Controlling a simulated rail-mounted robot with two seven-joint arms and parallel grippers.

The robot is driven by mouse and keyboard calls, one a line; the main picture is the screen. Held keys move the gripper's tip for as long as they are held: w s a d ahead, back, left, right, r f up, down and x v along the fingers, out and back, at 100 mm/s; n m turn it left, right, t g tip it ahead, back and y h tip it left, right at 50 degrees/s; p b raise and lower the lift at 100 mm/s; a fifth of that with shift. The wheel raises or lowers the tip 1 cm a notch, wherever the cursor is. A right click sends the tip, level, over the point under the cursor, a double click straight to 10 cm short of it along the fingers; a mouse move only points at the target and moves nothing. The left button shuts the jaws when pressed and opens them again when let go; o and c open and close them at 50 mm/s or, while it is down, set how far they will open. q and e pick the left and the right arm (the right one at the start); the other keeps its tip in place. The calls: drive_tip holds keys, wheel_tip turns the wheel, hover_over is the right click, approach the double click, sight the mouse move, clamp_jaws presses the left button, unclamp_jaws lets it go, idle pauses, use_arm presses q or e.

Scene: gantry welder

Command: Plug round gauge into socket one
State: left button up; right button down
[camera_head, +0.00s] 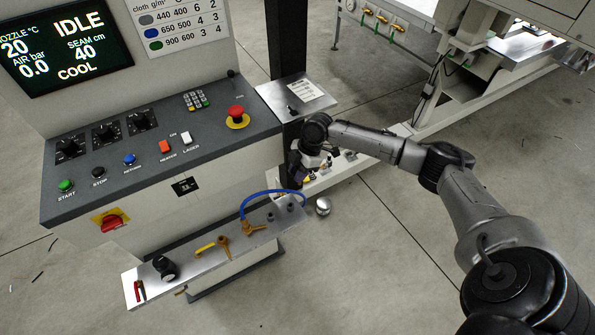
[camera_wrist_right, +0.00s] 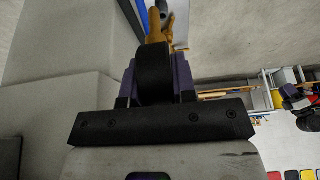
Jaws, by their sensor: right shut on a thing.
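My right gripper (camera_head: 297,178) is at the right end of the metal shelf below the console. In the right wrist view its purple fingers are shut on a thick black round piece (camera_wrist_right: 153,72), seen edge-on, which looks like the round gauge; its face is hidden. In the head view the arm and hand mostly hide this piece. Small grey sockets (camera_head: 270,217) stand on the shelf (camera_head: 205,262), left of and below the gripper. I cannot read which is socket one. My left gripper is out of view.
A blue hose (camera_head: 262,193) arches over the sockets close to the gripper. Orange valve handles (camera_head: 252,230), a black round knob (camera_head: 165,267) and red-handled pliers (camera_head: 139,291) are along the shelf. A shiny round object (camera_head: 322,206) shows beyond its right end. The console (camera_head: 160,140) rises behind.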

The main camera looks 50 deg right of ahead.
drive_tip(key=shift+r, duration=0.25)
